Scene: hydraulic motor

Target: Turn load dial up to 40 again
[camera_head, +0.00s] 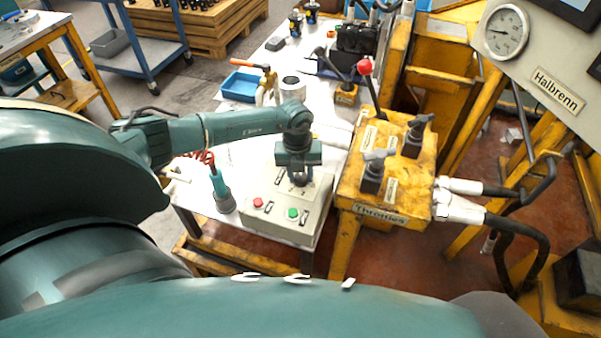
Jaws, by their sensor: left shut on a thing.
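A grey control box (262,219) with a red button (258,203) and a green button (293,213) stands on the white table. My left gripper (300,180) points down over the box's upper part. It is shut on a dark round knob (302,182), which I take to be the load dial. The gripper hides most of the dial, and its scale cannot be read. A round pressure gauge (505,32) is on the panel at the upper right; its numbers are too small to read. My right gripper is not in view.
A yellow box marked Throttles (376,213), with black levers and a red-knobbed lever (365,67), stands right of the control box. A teal tool (221,192) stands left of it. A blue tray (241,87) and a metal cylinder (292,88) are behind.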

